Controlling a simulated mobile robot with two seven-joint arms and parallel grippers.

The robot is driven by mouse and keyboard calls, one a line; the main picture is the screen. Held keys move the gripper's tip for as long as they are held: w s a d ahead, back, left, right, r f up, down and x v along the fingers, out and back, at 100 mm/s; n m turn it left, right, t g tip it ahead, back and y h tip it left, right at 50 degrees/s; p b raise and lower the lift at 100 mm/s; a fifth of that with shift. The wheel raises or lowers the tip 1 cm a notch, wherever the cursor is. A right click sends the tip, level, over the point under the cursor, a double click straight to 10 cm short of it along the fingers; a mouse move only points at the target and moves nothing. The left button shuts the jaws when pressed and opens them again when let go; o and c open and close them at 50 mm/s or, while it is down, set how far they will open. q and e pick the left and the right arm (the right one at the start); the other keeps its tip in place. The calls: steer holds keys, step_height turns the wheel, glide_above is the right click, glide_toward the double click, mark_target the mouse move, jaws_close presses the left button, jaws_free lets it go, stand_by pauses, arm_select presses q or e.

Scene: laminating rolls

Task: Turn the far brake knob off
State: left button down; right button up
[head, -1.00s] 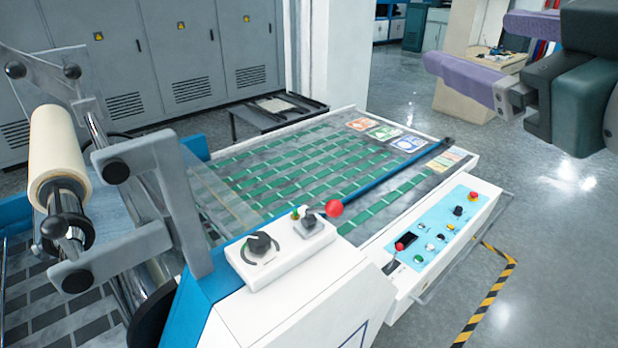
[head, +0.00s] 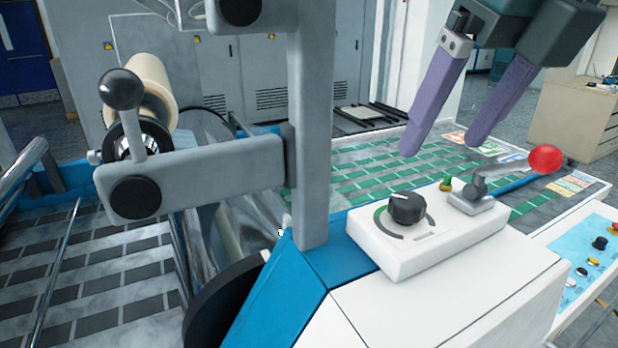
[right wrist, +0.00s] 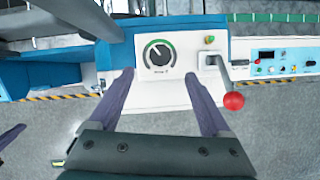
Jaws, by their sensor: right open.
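A black round knob (head: 406,208) sits on a white box (head: 400,262) on top of the machine, with a partly green, partly dark scale around it. The knob also shows in the right wrist view (right wrist: 158,54); its setting is too small to read surely. My right gripper (head: 440,145) is open and empty, its two purple fingers pointing down, above and beyond the box in the head view. In the right wrist view the fingertips (right wrist: 159,74) stand apart on either side of the knob, not touching it. A purple piece at that view's left edge may be my left gripper.
A red-balled lever (head: 545,160) and a small green button (head: 446,184) are beside the knob. A grey upright frame (head: 312,130) and a film roll (head: 152,88) stand to the left. A blue control panel (head: 592,258) lies at the right.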

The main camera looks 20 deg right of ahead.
mark_target(409, 199)
steer(key=p+x, duration=0.3)
steer(key=x, duration=0.5)
steer(key=shift+x, duration=0.8)
steer(key=shift+s, duration=0.15)
jaws_close()
